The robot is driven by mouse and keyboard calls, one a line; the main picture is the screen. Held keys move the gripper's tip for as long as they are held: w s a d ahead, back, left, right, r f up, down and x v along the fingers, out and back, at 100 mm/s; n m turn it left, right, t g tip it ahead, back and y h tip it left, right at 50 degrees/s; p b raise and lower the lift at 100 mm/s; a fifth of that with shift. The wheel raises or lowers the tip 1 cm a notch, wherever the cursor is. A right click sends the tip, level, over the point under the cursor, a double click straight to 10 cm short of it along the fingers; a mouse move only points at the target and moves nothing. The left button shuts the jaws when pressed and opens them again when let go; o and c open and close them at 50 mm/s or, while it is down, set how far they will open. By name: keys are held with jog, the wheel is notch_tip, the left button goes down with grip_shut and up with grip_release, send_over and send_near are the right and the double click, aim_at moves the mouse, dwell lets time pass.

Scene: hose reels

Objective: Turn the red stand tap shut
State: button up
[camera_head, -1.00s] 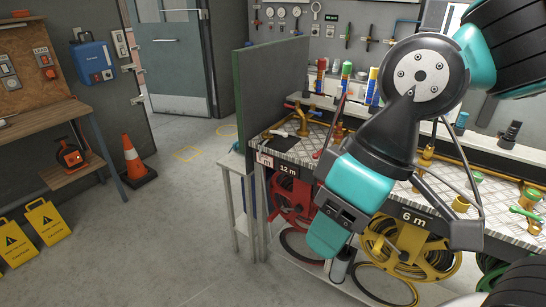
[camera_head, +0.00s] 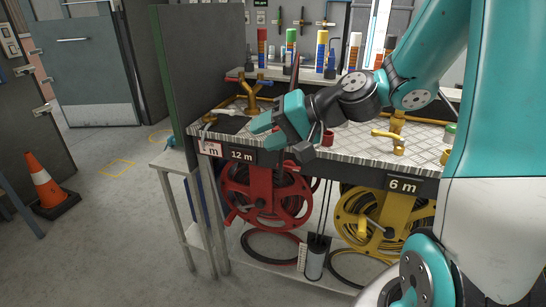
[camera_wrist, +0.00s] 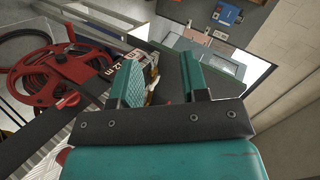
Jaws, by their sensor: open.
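A brass stand tap (camera_head: 251,92) stands at the back left of the metal bench (camera_head: 350,152). Its top shows a red part at the left and a blue part at the right. I cannot tell from here how far it is turned. My gripper (camera_head: 262,130) is open, over the left part of the bench, in front of and slightly right of that tap's base, and seems apart from it. In the wrist view the two teal fingers (camera_wrist: 160,80) are spread, with a bit of brass (camera_wrist: 151,92) partly hidden between them. Some bench top is hidden behind my gripper.
A red hose reel (camera_head: 267,195) and a yellow hose reel (camera_head: 375,220) hang under the bench. A yellow-handled tap (camera_head: 393,136) and a red cup (camera_head: 327,138) stand right of my gripper. A green panel (camera_head: 160,80) borders the left.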

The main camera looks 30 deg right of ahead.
jog(key=w+d+f+m+t+h+b, duration=0.25)
jog(key=d+f+m, duration=0.2)
jog(key=d, duration=0.45)
jog(key=w+d+f+m+t+h+b, duration=0.1)
jog(key=d+f+m+t+h+b, duration=0.15)
jog(key=d+m+t, duration=0.4)
jog(key=w+f, duration=0.1)
jog(key=w, duration=0.4)
jog(key=w+a+f+n+g+p, duration=0.1)
jog(key=w, duration=0.4)
jog(key=w+a+f+g+p, duration=0.1)
jog(key=w, duration=0.4)
jog(key=shift+w+n, duration=0.15)
jog(key=shift+n, duration=0.25)
jog(key=shift+p, duration=0.3)
grip_shut()
